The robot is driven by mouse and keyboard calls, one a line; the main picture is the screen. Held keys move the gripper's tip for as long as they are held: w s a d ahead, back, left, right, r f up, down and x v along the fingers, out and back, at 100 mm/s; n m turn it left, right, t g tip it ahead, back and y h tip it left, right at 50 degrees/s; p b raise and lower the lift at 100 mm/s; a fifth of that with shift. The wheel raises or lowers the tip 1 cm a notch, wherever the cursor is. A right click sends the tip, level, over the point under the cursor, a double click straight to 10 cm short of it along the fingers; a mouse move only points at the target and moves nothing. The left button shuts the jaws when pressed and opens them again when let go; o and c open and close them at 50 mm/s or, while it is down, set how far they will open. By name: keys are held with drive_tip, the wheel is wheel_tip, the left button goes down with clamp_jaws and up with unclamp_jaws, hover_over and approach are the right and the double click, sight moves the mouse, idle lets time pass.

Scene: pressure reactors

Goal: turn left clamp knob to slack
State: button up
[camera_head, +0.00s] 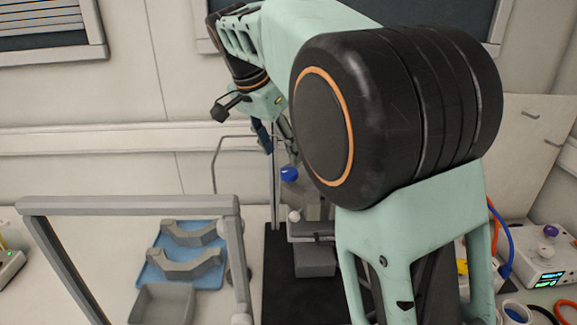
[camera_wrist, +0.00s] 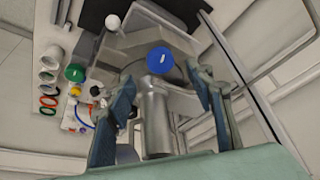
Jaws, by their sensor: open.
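A round blue knob (camera_head: 289,174) sits near the top of the reactor stand, just below my gripper (camera_head: 279,146) in the head view. In the wrist view the blue knob (camera_wrist: 160,60) is centred near the gap between the fingertips of my gripper (camera_wrist: 163,78), at the top of a grey metal cylinder (camera_wrist: 157,122). My gripper is open, with blue fingers on either side and nothing held. A white round knob (camera_head: 294,215) is lower on the stand; it shows at upper left in the wrist view (camera_wrist: 112,22). I cannot tell which knob is the left clamp's.
A black base (camera_head: 277,285) lies under the stand. A grey frame (camera_head: 130,205) stands left, with a blue tray (camera_head: 205,275) and grey bin (camera_head: 165,303) behind it. An instrument box (camera_head: 537,262) is at right. My arm hides part of the reactor.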

sight(289, 171)
drive_tip(key=x, duration=0.6)
drive_tip(key=shift+w+f, duration=0.15)
drive_tip(key=shift+c, duration=0.2)
drive_tip(key=c, duration=1.1)
drive_tip(key=shift+d+f+n+b, duration=0.15)
drive_tip(key=shift+n+b, duration=0.3)
drive_tip(key=shift+n, duration=0.25)
drive_tip(key=shift+n+t+y+b, duration=0.3)
drive_tip(key=shift+n+t+y, duration=0.15)
drive_tip(key=shift+n, duration=0.45)
drive_tip(key=o, duration=1.1)
drive_tip(key=shift+o, duration=0.2)
